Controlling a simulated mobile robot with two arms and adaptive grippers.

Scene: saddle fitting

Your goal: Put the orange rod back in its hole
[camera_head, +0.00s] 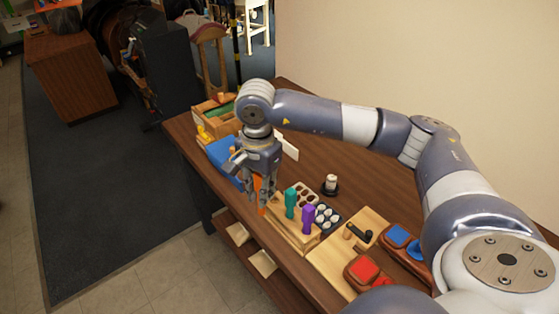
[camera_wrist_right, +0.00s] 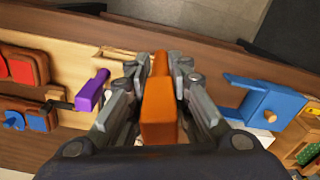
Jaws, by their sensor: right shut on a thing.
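My right gripper (camera_head: 261,192) is shut on the orange rod (camera_head: 262,197), over the left end of the wooden rod block. In the right wrist view the orange rod (camera_wrist_right: 159,110) stands between the fingers of my right gripper (camera_wrist_right: 160,85). The wooden rod block (camera_head: 300,240) sits near the table's front edge and bears a teal rod (camera_head: 291,203) and a purple rod (camera_head: 308,218), both upright. The purple rod (camera_wrist_right: 92,91) also shows in the right wrist view. The hole for the orange rod is hidden behind the gripper, and I cannot tell whether the rod's lower end touches the block. My left gripper is not seen.
A blue object (camera_head: 222,151) and a wooden box (camera_head: 212,121) stand at the table's left end. A dark tray with white round pieces (camera_head: 327,217) lies behind the block. Red (camera_head: 364,270) and blue (camera_head: 398,236) pieces in wooden holders lie to the right.

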